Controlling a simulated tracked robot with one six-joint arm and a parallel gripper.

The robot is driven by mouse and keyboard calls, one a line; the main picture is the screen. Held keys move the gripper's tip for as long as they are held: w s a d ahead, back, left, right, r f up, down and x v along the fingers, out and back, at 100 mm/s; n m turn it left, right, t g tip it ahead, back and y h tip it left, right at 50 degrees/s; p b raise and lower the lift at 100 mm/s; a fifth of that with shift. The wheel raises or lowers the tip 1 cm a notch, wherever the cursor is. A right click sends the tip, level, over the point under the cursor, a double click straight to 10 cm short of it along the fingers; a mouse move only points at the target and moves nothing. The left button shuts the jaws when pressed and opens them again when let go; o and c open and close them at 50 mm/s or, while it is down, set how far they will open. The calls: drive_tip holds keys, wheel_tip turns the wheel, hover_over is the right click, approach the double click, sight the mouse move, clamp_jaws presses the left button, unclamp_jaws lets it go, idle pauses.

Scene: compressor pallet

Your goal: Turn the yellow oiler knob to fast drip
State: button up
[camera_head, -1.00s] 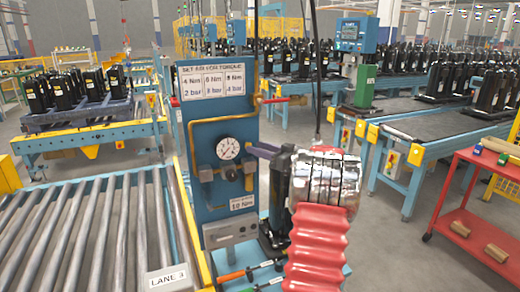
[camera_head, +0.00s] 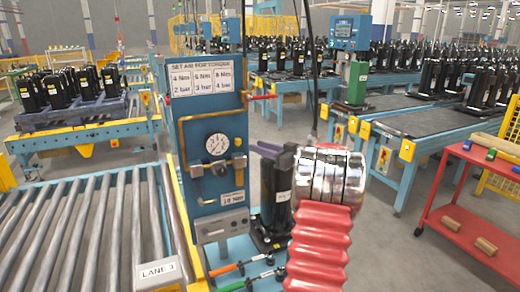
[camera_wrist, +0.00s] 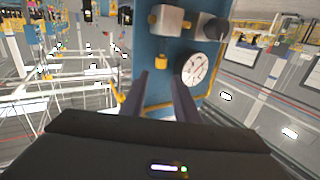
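A small yellow knob (camera_wrist: 161,61) sticks out beside the white round gauge (camera_wrist: 195,68) in the wrist view, which looks roughly upside down. In the head view the small yellow knob (camera_head: 238,142) is just right of the gauge (camera_head: 217,145), on the blue panel (camera_head: 210,115). My gripper (camera_wrist: 158,80) is open and empty, its two dark fingers apart and pointing at the panel near the knob. In the head view my gripper (camera_head: 262,149) is right of the knob, with a visible gap. The knob's drip marking cannot be read.
A red-handled valve (camera_head: 262,97) juts from the panel's right edge. A roller conveyor (camera_head: 90,230) lies left.

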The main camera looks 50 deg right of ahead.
drive_tip(key=w+a+r+m+h, duration=0.1)
drive_tip(key=w+a+r+h, duration=0.4)
drive_tip(key=w+a+r, duration=0.4)
drive_tip(key=s+a+r+m+g+h, duration=0.1)
drive_tip(key=a+r+m+g+h, duration=0.2)
drive_tip(key=a, duration=1.1)
drive_tip(key=s+a+f+n+g+y, duration=0.1)
drive_tip(key=s+a+f+g+y, duration=0.1)
drive_tip(key=s+a+f, duration=0.4)
drive_tip(key=s+a+f+n+g+y, duration=0.1)
drive_tip(key=s+a+f+g+y, duration=0.2)
drive_tip(key=s+a, duration=0.9)
drive_tip(key=s+a+f+n+g+y, duration=0.2)
drive_tip(key=s+a+f+g, duration=0.2)
drive_tip(key=s+a+f, duration=0.5)
drive_tip(key=s+a, duration=0.1)
drive_tip(key=a, duration=0.7)
drive_tip(key=shift+f+y, duration=0.2)
drive_tip(key=shift+y, duration=0.1)
